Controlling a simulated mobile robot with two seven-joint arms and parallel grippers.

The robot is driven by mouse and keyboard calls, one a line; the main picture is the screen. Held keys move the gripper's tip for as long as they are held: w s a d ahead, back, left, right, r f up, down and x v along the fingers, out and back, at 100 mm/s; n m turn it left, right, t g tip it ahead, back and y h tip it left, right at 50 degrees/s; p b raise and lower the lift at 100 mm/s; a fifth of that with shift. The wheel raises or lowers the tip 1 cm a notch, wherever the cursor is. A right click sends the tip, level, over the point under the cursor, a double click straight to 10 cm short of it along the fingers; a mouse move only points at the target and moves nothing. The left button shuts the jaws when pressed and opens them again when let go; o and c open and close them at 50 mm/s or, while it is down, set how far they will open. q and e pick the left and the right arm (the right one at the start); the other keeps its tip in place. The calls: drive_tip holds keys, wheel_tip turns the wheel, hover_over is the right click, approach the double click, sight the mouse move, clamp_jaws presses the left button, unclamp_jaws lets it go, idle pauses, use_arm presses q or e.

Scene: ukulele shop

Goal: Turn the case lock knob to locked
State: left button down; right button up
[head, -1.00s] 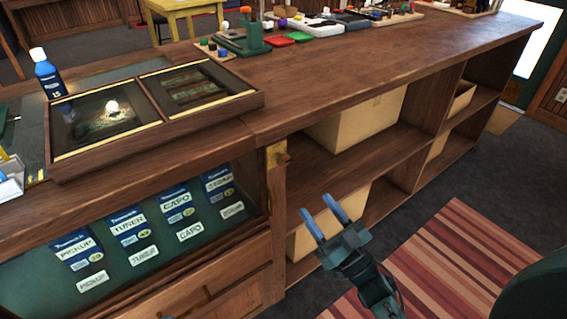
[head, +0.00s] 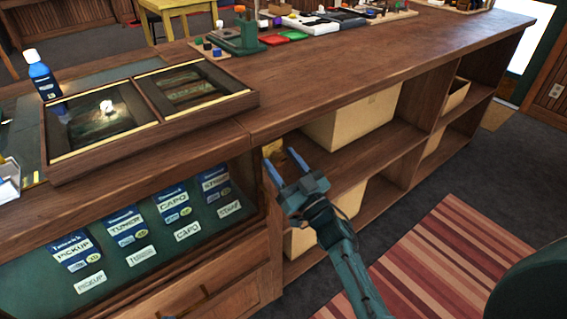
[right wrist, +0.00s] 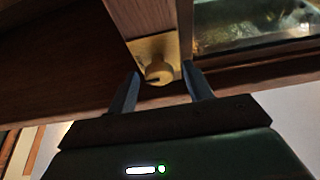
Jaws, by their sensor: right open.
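The case lock knob (right wrist: 158,72) is a round brass knob on a brass plate (right wrist: 152,47), on the wooden post beside the glass display case (head: 125,225). In the right wrist view it sits between the two fingertips of my right gripper (right wrist: 162,71), with a gap on each side. A small dark mark shows on the knob, but I cannot read its setting. In the head view my right gripper (head: 280,157) is open and empty just in front of the post, and its fingers largely hide the knob. My left gripper is out of view.
The wooden counter (head: 350,75) overhangs the post closely. Open shelves with a cream box (head: 350,118) lie to the right of the post. A framed tray (head: 150,118) and a blue bottle (head: 42,75) stand on the counter. A striped rug (head: 440,260) covers the floor.

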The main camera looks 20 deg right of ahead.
drive_tip(key=shift+c, duration=0.4)
drive_tip(key=c, duration=0.9)
drive_tip(key=shift+o, duration=0.2)
